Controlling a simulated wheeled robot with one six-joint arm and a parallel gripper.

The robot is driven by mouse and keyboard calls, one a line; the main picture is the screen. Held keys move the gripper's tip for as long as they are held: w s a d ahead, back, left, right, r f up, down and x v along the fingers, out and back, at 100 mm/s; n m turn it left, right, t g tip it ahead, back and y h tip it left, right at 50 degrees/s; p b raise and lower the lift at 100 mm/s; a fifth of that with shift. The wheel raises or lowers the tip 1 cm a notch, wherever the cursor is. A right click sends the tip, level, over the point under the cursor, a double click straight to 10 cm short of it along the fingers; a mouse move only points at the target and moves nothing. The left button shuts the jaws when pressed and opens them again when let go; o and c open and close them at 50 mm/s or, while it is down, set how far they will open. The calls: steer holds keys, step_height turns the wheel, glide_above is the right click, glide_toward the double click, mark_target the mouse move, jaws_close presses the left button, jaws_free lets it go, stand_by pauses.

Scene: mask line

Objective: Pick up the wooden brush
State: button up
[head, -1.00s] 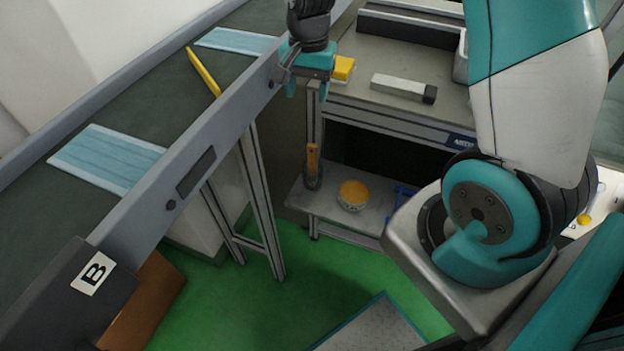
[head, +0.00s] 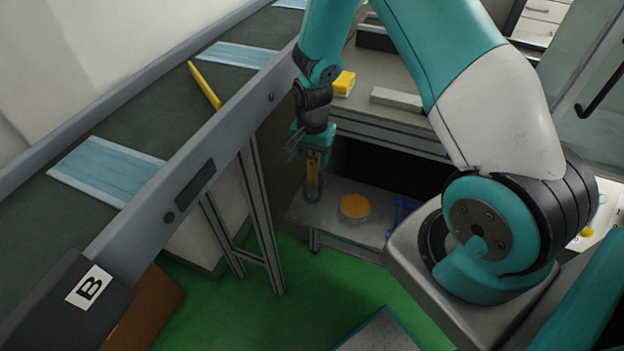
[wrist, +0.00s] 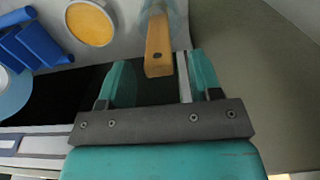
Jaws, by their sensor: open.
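The wooden brush (head: 312,168) stands upright at the left end of the low shelf, its wooden handle on top and its lower end in what looks like a clear holder. In the wrist view the end of its handle (wrist: 158,58) shows between and just beyond the fingertips. My gripper (head: 311,150) points down at the top of the handle in the head view. Its two teal fingers show in the wrist view (wrist: 160,72), spread apart with gaps on both sides of the handle. The brush's lower end is blurred.
A bowl with orange contents (head: 355,207) stands on the low shelf (head: 340,225), right of the brush, with blue items (head: 403,212) farther right. The conveyor's metal rail (head: 215,165) is close on the left. A yellow block (head: 344,83) lies on the worktop above.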

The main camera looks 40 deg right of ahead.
mark_target(312, 178)
step_height(312, 178, down, 4)
steer(key=shift+s+r, duration=0.1)
steer(key=shift+r, duration=0.05)
steer(key=c, duration=1)
steer(key=shift+r, duration=0.15)
